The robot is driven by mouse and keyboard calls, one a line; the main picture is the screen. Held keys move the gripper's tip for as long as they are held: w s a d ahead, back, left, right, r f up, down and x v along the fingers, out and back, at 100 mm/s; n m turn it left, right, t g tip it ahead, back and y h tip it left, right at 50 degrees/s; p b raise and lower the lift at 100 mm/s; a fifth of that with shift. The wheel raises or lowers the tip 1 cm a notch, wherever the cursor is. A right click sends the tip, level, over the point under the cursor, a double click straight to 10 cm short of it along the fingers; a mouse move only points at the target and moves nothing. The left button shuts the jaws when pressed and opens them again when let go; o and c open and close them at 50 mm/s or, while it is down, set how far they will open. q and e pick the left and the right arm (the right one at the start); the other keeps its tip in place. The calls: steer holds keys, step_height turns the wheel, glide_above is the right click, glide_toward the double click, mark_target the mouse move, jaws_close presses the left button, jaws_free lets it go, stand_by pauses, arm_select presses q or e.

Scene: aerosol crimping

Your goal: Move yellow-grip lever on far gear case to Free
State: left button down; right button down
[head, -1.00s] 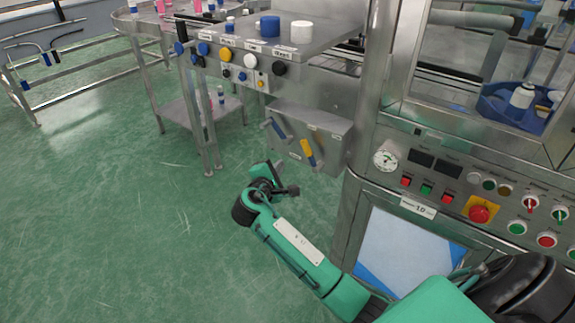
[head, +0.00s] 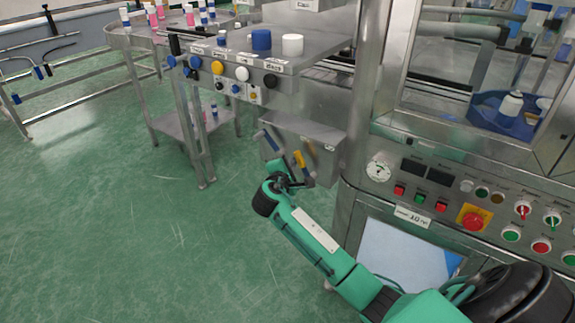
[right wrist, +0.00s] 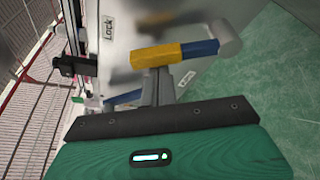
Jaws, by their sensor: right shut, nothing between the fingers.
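The steel gear case (head: 325,152) hangs under the machine's shelf. Its yellow-grip lever (head: 299,159) is partly hidden by my right gripper (head: 291,183). In the right wrist view the lever (right wrist: 160,55) has a yellow part, a blue part and a grey rounded end. A "Lock" label (right wrist: 108,27) is on the case face; another small label (right wrist: 187,80) is too blurred to read. My right gripper (right wrist: 178,82) is shut and empty, its tips right at the lever; I cannot tell whether they touch. A blue-grip lever (head: 270,141) is left of the yellow one. My left gripper is out of view.
A button panel with a red emergency knob (head: 472,218) stands right of the case. Coloured knobs (head: 217,67) line the shelf front above it, with blue and white caps (head: 291,45) on top. A steel side table (head: 165,125) stands behind left.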

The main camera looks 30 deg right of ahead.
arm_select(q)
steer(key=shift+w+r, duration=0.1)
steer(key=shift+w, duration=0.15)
arm_select(e)
steer(key=shift+s, duration=0.1)
